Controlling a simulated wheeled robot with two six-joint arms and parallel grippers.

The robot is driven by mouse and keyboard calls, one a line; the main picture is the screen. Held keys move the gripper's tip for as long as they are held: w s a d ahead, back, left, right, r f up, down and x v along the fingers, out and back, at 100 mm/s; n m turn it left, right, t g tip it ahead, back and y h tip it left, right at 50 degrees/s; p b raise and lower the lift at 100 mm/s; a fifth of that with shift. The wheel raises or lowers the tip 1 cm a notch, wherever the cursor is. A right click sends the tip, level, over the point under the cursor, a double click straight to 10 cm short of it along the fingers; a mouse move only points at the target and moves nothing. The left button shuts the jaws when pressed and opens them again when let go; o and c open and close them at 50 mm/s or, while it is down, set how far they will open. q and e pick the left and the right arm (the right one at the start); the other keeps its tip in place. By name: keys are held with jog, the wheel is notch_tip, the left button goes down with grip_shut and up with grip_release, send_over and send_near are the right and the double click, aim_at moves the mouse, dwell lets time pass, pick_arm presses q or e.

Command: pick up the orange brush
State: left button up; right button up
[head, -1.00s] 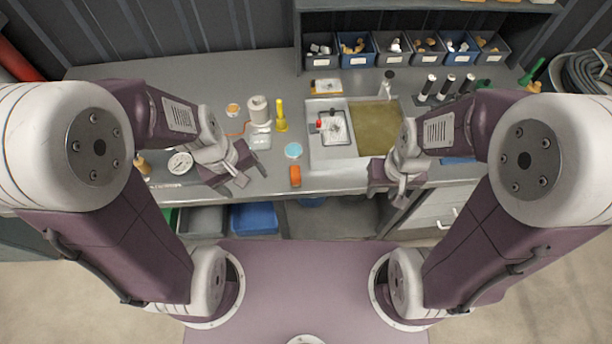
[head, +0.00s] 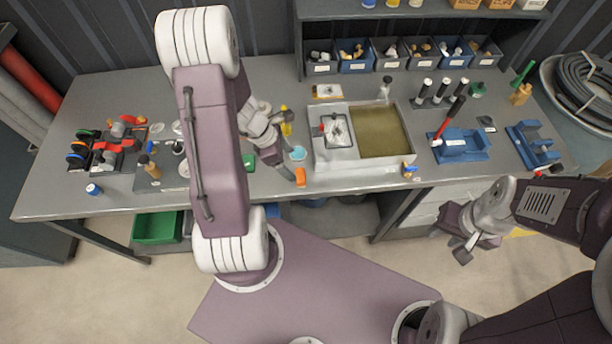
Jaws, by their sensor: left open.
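The small orange brush (head: 300,176) lies at the front edge of the grey workbench, left of the sink unit; its bristles cannot be made out. My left gripper (head: 293,179) is open and close beside the brush, reaching down from the upper left. I cannot tell whether a finger touches it. My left arm hides part of the bench to the left. My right gripper (head: 452,248) looks open and empty, in front of the bench at the lower right and far from the brush.
A sink unit (head: 345,170) stands right of the brush, with a light blue round dish (head: 297,153) just behind it. A yellow bottle (head: 286,122) stands farther back. Blue fixtures (head: 460,146) are at the right. A shelf with small bins (head: 357,66) runs along the back.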

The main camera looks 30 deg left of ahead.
aim_at(300, 175)
pick_arm(q)
jog(key=b+x, duration=0.1)
jog(key=x, duration=0.2)
jog(key=shift+s+f, duration=0.1)
jog(key=shift+d+f, duration=0.25)
jog(key=shift+f, duration=0.05)
jog(key=b+x, duration=0.2)
jog(key=x, duration=0.3)
jog(key=shift+s, duration=0.1)
jog(key=shift+f, duration=0.2)
jog(key=c, duration=1.5)
